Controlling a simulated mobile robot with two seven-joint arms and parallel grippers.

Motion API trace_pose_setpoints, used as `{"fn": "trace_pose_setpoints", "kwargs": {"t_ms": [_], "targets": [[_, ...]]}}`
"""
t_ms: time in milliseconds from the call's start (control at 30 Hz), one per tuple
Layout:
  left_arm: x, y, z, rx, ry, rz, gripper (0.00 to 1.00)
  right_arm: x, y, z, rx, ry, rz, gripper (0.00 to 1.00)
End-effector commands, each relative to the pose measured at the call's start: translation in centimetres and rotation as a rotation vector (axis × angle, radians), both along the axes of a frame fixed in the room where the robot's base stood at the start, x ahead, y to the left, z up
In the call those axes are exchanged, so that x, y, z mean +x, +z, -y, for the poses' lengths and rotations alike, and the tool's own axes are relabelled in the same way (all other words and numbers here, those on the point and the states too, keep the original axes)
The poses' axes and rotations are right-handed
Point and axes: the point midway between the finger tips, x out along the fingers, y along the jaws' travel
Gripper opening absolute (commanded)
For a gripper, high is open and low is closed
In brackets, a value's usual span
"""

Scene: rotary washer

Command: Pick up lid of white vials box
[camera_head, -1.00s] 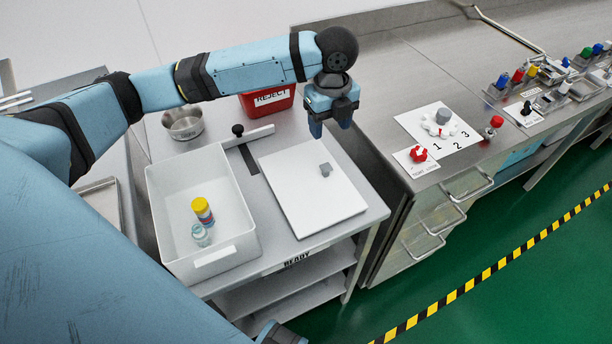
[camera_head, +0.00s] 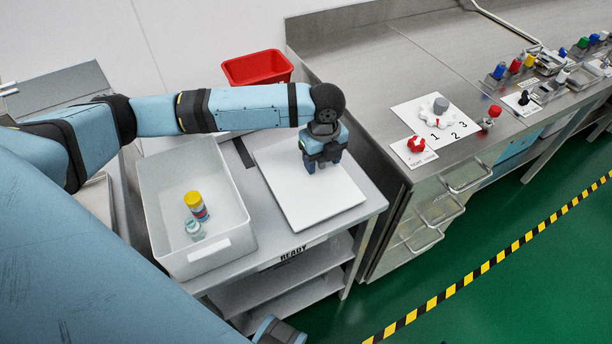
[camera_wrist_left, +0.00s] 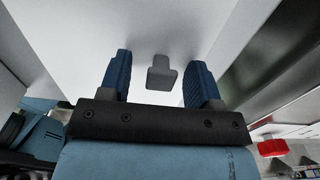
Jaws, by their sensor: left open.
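The lid of the white vials box is a flat white square panel (camera_head: 335,200) on the cart top, with a small grey knob. The knob (camera_wrist_left: 161,73) shows in the left wrist view between the two blue fingers; in the head view my gripper hides it. My left gripper (camera_head: 322,165) is open and points down over the lid's upper part. In the left wrist view the open left gripper (camera_wrist_left: 158,85) has a gap on each side of the knob. I cannot tell the fingertips' exact height over the lid. My right gripper is not in view.
An open white box (camera_head: 160,205) left of the lid holds a yellow-capped vial (camera_head: 196,204) and a clear vial (camera_head: 195,230). A red bin (camera_head: 257,68) stands behind my left arm. A steel bench (camera_head: 400,80) with coloured parts lies to the right.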

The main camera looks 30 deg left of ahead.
Motion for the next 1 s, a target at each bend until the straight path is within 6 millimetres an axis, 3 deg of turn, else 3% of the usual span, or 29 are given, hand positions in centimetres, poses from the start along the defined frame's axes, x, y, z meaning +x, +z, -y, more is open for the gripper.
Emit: {"fn": "trace_pose_setpoints", "kwargs": {"t_ms": [200, 433, 767, 867, 1000], "targets": [[0.0, 0.0, 0.0, -0.001, 0.0, 0.001, 0.55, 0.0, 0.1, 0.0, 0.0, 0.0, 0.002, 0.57], [0.0, 0.0, 0.0, -0.001, 0.0, 0.001, 0.02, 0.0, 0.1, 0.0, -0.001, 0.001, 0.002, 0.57], [0.1, 0.4, 0.0, -0.001, 0.0, 0.002, 0.02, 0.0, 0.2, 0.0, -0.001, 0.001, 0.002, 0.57], [0.1, 1.7, 0.0, -0.001, -0.001, 0.004, 0.02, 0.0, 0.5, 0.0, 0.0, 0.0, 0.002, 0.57], [0.1, 4.8, 0.0, -0.001, 0.0, 0.005, 0.02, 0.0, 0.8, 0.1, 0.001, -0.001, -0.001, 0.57]]}}
